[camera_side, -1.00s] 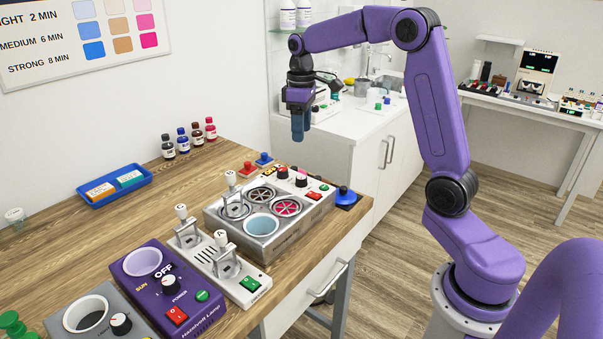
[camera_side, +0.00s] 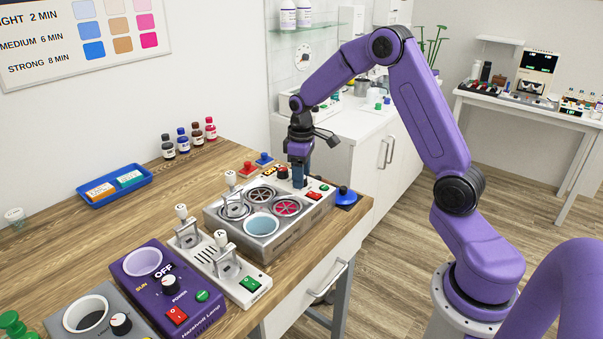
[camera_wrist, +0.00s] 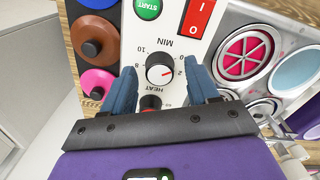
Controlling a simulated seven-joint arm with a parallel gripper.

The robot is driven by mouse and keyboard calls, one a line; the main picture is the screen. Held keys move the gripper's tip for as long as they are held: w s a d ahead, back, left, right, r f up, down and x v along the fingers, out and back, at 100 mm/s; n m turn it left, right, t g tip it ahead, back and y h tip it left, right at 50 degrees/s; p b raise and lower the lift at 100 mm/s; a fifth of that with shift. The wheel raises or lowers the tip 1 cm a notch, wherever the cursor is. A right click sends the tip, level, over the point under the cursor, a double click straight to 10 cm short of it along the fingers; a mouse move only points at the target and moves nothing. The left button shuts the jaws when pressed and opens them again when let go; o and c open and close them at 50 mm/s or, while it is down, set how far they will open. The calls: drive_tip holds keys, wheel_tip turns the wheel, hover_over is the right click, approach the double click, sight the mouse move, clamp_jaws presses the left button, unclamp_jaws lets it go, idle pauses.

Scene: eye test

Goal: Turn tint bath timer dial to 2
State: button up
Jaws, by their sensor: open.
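The tint bath (camera_side: 285,237) is a silver box at the table's right end, with round wells and a control strip along its back. My gripper (camera_side: 299,184) points down at that strip and hides part of it. In the wrist view the timer dial (camera_wrist: 159,69), a black knob with a white face and red pointer, sits under the label MIN. Its pointer aims right, roughly at the 2; the exact alignment is hard to read. My gripper (camera_wrist: 160,76) is open, its blue fingers either side of the dial; contact cannot be told.
Beside the dial are a green START button (camera_wrist: 149,8), a red switch (camera_wrist: 198,15) and a red-topped HEAT knob (camera_wrist: 150,102). Blue, brown and pink pads with knobs (camera_wrist: 92,48) lie left. A purple lamp unit (camera_side: 165,290) and lever unit (camera_side: 215,262) stand nearer on the table.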

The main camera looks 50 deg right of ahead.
drive_tip(key=c, duration=1)
drive_tip(key=shift+c, duration=0.2)
drive_tip(key=m, duration=0.5)
drive_tip(key=shift+m, duration=2.3)
drive_tip(key=shift+r, duration=0.1)
drive_tip(key=o, duration=1)
